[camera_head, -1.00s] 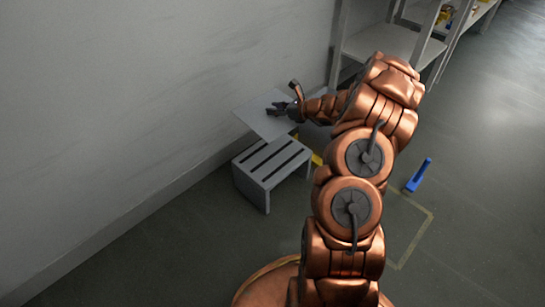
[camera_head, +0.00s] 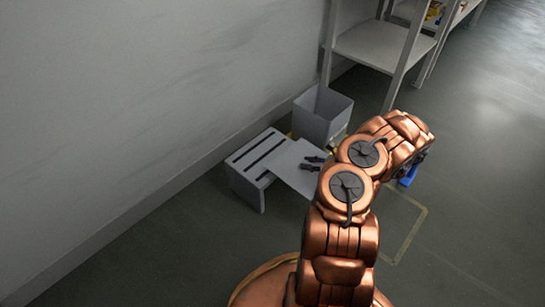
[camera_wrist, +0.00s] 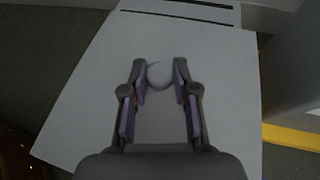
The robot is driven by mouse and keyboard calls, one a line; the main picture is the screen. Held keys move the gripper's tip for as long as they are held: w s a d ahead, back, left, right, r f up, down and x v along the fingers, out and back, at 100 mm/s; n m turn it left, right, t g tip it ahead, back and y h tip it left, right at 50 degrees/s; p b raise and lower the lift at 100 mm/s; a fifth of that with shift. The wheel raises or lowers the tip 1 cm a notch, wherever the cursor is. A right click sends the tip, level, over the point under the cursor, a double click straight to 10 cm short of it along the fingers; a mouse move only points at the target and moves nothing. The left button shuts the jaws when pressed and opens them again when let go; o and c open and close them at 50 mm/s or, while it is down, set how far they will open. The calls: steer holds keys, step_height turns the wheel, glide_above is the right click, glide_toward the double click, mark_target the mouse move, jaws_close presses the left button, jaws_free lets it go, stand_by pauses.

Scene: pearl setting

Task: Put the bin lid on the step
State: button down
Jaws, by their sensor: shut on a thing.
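The bin lid (camera_head: 291,169) is a flat grey plate with a small round knob (camera_wrist: 159,75). My gripper (camera_head: 311,163) is shut on the knob from above. In the wrist view, the fingers of my gripper (camera_wrist: 160,72) flank the knob and the lid (camera_wrist: 88,95) fills most of the picture. The grey slotted step (camera_head: 243,171) stands by the wall, left of the gripper. The lid overlaps the step's right part in the head view and hides it. The step's slots (camera_wrist: 180,9) show beyond the lid's far edge. I cannot tell whether lid and step touch.
An open grey bin (camera_head: 318,128) stands behind the lid, close to the step. Grey shelving (camera_head: 375,45) is at the back. A blue object (camera_head: 408,178) is partly hidden behind my arm. Yellow tape marks the floor on the right; the floor in front is clear.

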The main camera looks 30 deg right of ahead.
mark_target(278, 157)
steer(key=w+a+b, duration=0.1)
steer(key=w, duration=0.3)
steer(key=w+a+f+b, duration=0.1)
steer(key=w+a+b, duration=0.1)
steer(key=w, duration=0.2)
steer(key=w+a+b, duration=0.1)
steer(key=w+a, duration=0.1)
steer(key=w, duration=0.2)
steer(key=shift+w+f, duration=0.15)
steer(key=shift+f, duration=0.05)
steer(key=shift+w+a+f+b, duration=0.1)
steer(key=shift+w+f+b, duration=0.1)
steer(key=shift+f+b, duration=0.55)
steer(key=shift+w+f+b, duration=0.15)
steer(key=shift+f+b, duration=0.35)
steer(key=shift+f, duration=0.45)
steer(key=shift+f, duration=0.2)
steer(key=c, duration=0.9)
jaws_free()
steer(key=shift+r, duration=0.15)
